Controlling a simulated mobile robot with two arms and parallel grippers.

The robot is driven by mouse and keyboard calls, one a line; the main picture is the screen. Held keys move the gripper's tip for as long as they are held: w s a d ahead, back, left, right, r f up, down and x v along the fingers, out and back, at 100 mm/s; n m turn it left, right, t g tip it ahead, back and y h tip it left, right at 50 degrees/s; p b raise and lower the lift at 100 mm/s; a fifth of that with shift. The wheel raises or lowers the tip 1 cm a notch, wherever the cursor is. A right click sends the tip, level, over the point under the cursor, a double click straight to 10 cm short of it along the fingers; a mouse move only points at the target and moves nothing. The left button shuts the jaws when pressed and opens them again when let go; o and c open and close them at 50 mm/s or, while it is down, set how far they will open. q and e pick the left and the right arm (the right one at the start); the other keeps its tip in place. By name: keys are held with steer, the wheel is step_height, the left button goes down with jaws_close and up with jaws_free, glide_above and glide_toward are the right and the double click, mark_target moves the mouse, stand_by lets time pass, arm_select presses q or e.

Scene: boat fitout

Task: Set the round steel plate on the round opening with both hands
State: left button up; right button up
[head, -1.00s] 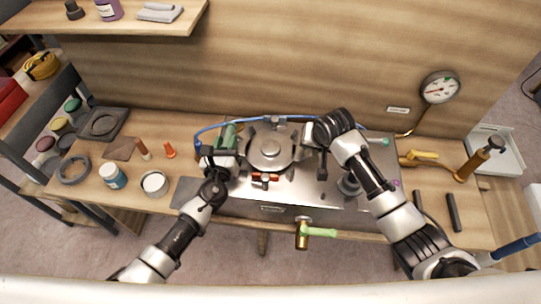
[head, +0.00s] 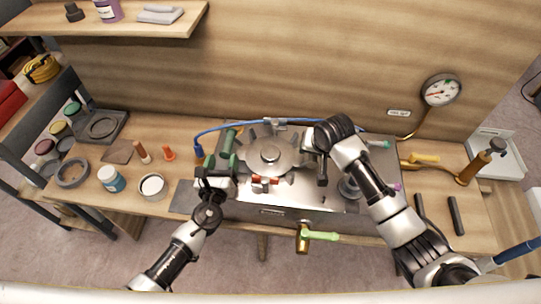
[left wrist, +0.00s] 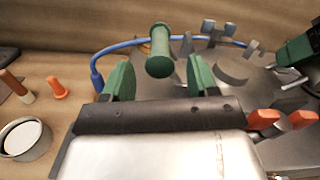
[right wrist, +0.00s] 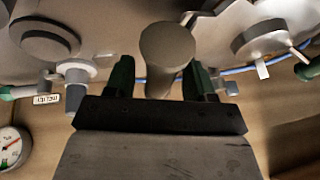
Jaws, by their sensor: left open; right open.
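The round steel plate (head: 270,154) lies flat over the top of the steel box (head: 285,203), with lugs around its rim. The round opening is hidden, so I cannot tell how the plate sits on it. A green bar handle (left wrist: 160,58) stands ahead of my left gripper (left wrist: 160,80), whose green fingers are open and apart from it. In the head view my left gripper (head: 220,166) is at the plate's left. My right gripper (right wrist: 163,82) is open, with a grey round-ended handle (right wrist: 167,48) ahead and between its fingers. In the head view my right wrist partly hides it.
Orange-red clamp handles (head: 265,181) sit at the plate's front edge. A blue hose (head: 215,131) runs behind the plate. A green-handled hammer (head: 320,236) hangs at the box's front. Cans, including a white-topped one (head: 152,186), stand on the left bench. A gauge (head: 440,90) is on the wall.

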steer(key=shift+r, duration=0.15)
arm_select(q)
steer(key=s+a, duration=0.1)
steer(key=s, duration=0.6)
steer(key=shift+s, duration=0.15)
arm_select(e)
steer(key=v, duration=1.1)
steer(key=shift+s+r, duration=0.2)
steer(key=shift+r, duration=0.1)
steer(key=shift+d, duration=0.1)
